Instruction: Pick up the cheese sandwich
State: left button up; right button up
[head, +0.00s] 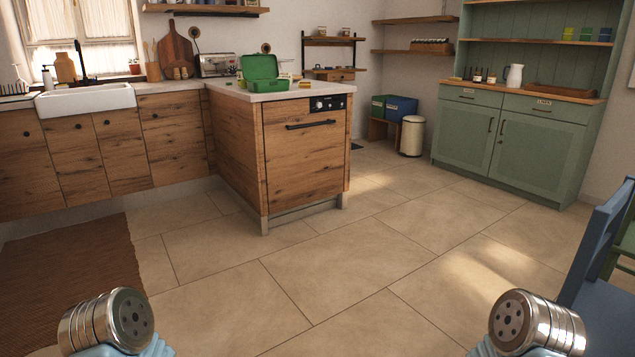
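I cannot make out a cheese sandwich in the head view. An open green box (264,85) with its lid raised stands on the end of the light counter (228,90), and its inside is mostly hidden. Small items lie beside the box, too small to identify. Metal-capped parts of my two arms show at the bottom left and bottom right. Neither gripper's fingers are in view.
Open tiled floor (335,265) lies between me and the wooden cabinets (305,155). A brown rug (75,265) is at left, a blue chair (597,270) at right. A green hutch (518,145), bin (412,136) and crates (401,108) stand at the back.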

aim_at(303, 85)
jog(key=i, duration=0.85)
jog(key=i+u, duration=0.1)
jog(key=i, duration=0.7)
jog(key=i+l, duration=0.15)
jog(key=i, duration=0.7)
jog(key=i+l+z, duration=0.35)
jog(key=i, duration=0.15)
jog(key=i+l+z, duration=0.15)
jog(key=i+z, duration=0.2)
jog(key=i, duration=0.15)
jog(key=i+z, duration=0.35)
jog(key=i, duration=0.15)
jog(key=i+l+u, duration=0.15)
jog(key=i, duration=0.4)
jog(key=i+l+u, duration=0.15)
jog(key=i, duration=0.4)
jog(key=i+l+u, duration=0.1)
jog(key=i+u, duration=0.15)
jog(key=u, duration=0.2)
jog(key=i+l+u, duration=0.15)
jog(key=u, duration=0.35)
jog(key=i+l+u, duration=0.25)
jog(key=u, duration=0.2)
